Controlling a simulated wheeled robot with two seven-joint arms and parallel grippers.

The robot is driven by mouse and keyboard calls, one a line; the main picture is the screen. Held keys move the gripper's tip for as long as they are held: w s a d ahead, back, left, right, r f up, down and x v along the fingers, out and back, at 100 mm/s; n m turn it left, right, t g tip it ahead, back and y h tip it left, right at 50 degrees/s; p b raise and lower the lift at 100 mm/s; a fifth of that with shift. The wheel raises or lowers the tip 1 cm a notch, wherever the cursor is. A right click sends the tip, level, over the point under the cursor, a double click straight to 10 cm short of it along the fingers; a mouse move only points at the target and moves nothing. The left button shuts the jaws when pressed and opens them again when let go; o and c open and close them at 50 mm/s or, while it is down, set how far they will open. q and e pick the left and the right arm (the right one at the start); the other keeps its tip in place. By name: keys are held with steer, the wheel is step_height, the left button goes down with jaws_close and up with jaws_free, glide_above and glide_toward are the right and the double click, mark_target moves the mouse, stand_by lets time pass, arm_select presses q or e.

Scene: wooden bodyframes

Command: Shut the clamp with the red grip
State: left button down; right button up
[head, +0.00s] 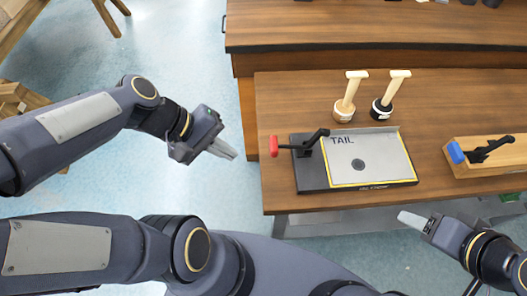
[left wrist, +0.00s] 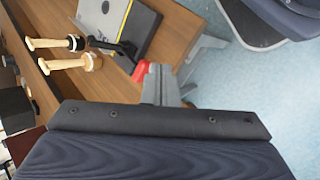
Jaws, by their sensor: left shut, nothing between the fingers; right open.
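The clamp with the red grip (head: 274,146) sits at the left end of a dark base on the table. Its black lever (head: 312,142) lies nearly level, with the grip pointing left past the base. In the left wrist view the red grip (left wrist: 140,71) shows just beyond my fingers. My left gripper (head: 229,154) is shut and empty, left of the grip and apart from it in the head view, off the table's left edge. My right gripper (head: 405,217) is open, in front of the table's front edge, away from the clamp.
A framed panel marked TAIL (head: 385,158) lies on the dark base (head: 311,176). Two wooden-handled tools (head: 350,96) stand behind it. A clamp with a blue grip (head: 456,152) is on a wooden block (head: 497,158) at right.

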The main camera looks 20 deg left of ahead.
arm_select(q)
steer(key=w+a+f+n+t+h+b, duration=0.25)
steer(key=w+a+f+n+h, duration=0.2)
steer(key=w+f+n, duration=0.65)
steer(key=d+f+n, duration=0.1)
steer(key=d, duration=0.1)
steer(key=w+d+f+n+b, duration=0.1)
steer(key=d+f, duration=0.1)
steer(key=d, duration=0.1)
steer(key=d+f, duration=0.2)
steer(key=d, duration=0.1)
steer(key=shift+w+f+n, duration=0.1)
steer(key=shift+w+n, duration=0.1)
steer(key=shift+n, duration=0.2)
arm_select(e)
step_height(320, 180, down, 5)
